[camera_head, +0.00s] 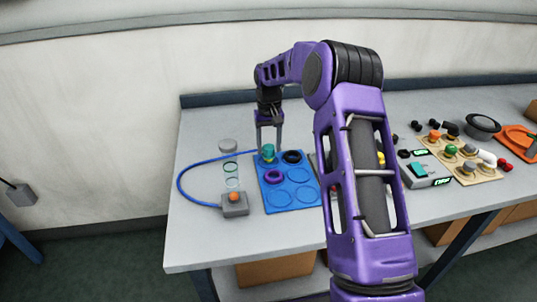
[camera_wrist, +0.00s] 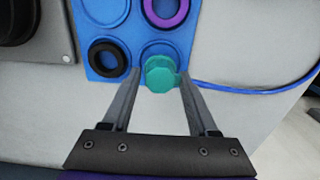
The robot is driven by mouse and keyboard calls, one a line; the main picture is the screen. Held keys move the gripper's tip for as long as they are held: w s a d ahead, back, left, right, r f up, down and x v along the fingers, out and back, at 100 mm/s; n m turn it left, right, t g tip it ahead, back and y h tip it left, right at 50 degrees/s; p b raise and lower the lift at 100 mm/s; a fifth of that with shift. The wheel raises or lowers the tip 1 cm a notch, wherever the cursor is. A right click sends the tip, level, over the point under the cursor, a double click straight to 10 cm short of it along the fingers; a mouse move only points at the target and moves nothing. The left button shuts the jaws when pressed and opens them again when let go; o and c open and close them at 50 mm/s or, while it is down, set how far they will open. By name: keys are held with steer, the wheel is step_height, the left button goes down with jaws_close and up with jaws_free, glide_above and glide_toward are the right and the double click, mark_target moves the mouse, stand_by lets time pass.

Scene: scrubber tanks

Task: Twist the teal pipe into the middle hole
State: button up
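A short teal piece (camera_head: 268,154), seemingly the teal pipe, stands at the back-left corner of the blue tray with round recesses (camera_head: 275,205). It also shows in the wrist view (camera_wrist: 160,75), at the tray's near edge. My gripper (camera_head: 269,146) points down above it, fingers spread. In the wrist view my gripper (camera_wrist: 160,73) has one fingertip on each side of the teal piece, with small gaps. I cannot tell whether either finger touches it. A purple ring (camera_head: 274,176) and a black ring (camera_head: 292,157) sit in other recesses. I cannot make out which hole is the middle one.
A clear tube with teal bands (camera_head: 231,170) stands left of the tray, behind a grey box with an orange button (camera_head: 235,204) and blue hose (camera_head: 184,195). A panel with coloured knobs (camera_head: 462,160) is at right. My arm hides the table's centre.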

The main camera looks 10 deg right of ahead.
mark_target(269, 147)
jaws_close()
steer(key=shift+r, duration=0.1)
steer(key=shift+r+p, duration=1.55)
steer(key=shift+r, duration=0.9)
steer(key=s+d+r+m, duration=0.2)
steer(key=s+d+r, duration=0.15)
steer(key=d, duration=0.45)
steer(key=s+d+r+m, duration=0.2)
steer(key=s+d+r, duration=0.15)
steer(key=d, duration=0.45)
steer(key=s+d+r+m, duration=0.2)
steer(key=d+r, duration=0.2)
steer(key=d, duration=0.4)
steer(key=shift+f+b, duration=1.1)
steer(key=shift+f, duration=1.9)
